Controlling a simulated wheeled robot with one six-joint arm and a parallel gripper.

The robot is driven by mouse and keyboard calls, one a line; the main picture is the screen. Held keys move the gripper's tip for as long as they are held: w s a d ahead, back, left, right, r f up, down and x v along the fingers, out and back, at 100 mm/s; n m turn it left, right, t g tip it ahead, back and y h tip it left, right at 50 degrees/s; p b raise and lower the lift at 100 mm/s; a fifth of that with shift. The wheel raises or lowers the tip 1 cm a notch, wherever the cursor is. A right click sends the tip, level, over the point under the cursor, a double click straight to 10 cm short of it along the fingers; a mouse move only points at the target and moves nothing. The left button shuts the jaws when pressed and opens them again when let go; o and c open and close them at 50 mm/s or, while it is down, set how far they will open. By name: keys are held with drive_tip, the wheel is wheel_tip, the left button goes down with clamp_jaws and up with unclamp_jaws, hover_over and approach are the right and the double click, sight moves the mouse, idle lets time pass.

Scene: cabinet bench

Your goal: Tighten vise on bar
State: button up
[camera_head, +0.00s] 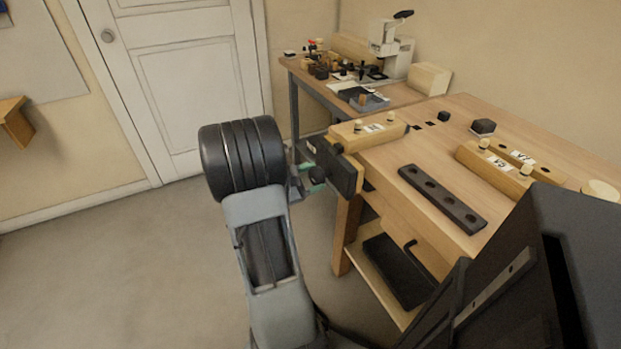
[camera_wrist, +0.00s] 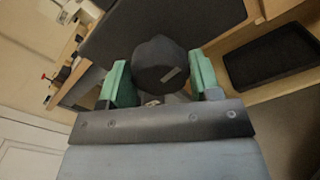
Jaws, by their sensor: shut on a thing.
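The vise (camera_head: 335,165) is fixed at the near left end of the wooden bench, with a dark, broad front jaw. Its round black knob (camera_wrist: 160,62) faces the wrist camera and is partly hidden by my arm in the head view. My gripper (camera_head: 306,182) has green fingertips on both sides of the knob and is shut on it; it also shows in the wrist view (camera_wrist: 162,82). A bar between the vise jaws cannot be made out. A dark bar with several holes (camera_head: 440,197) lies flat on the bench top.
A labelled wooden block with two pegs (camera_head: 368,132) sits by the vise, and similar blocks (camera_head: 495,170) stand farther right. A black tray (camera_head: 398,270) lies on the lower shelf. A side table (camera_head: 310,85) with a press (camera_head: 390,50) stands behind. Floor at left is clear.

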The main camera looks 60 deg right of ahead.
drive_tip(key=shift+f+m+b, duration=0.1)
drive_tip(key=shift+m+b, duration=1.3)
drive_tip(key=shift+b, duration=0.3)
drive_tip(key=shift+m+b, duration=0.5)
drive_tip(key=shift+b, duration=0.15)
drive_tip(key=o, duration=0.8)
drive_tip(key=shift+w, duration=0.1)
drive_tip(key=shift+v, duration=3.45)
